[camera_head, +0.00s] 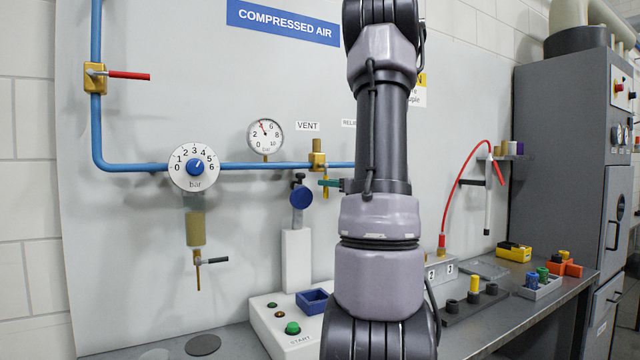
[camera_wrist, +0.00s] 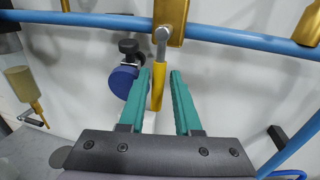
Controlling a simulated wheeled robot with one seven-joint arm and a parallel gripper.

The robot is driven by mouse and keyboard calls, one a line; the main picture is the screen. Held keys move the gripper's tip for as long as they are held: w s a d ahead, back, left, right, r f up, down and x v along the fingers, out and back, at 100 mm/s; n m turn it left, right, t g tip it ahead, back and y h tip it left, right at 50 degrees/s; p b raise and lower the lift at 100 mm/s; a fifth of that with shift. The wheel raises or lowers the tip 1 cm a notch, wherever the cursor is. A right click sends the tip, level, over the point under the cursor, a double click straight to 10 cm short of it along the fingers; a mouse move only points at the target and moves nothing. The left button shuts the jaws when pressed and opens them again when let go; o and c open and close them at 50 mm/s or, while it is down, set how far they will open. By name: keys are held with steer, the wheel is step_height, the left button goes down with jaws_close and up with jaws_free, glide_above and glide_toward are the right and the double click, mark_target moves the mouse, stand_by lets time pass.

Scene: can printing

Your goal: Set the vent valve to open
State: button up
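The vent valve (camera_head: 317,158) is a brass body on the blue pipe, below the VENT label (camera_head: 307,126). In the wrist view its body (camera_wrist: 171,22) is at the top middle. Its yellow lever (camera_wrist: 158,88) hangs down from a grey pivot, across the line of the pipe. My gripper (camera_wrist: 161,74) is open, with its two green fingers on either side of the lever. The lever lies closer to the left finger; I cannot tell whether they touch. In the head view my gripper (camera_head: 330,183) is just below the valve, and my arm hides the wall to its right.
The blue pipe (camera_head: 250,166) runs along the wall panel. A regulator dial (camera_head: 195,167) and a pressure gauge (camera_head: 265,135) are left of the valve. A blue round part (camera_wrist: 122,82) sits just left of my fingers. A red-handled valve (camera_head: 96,77) is at upper left.

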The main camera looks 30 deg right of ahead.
steer(key=w, duration=0.4)
steer(key=shift+w+a, duration=0.4)
jaws_close()
stand_by(1.1)
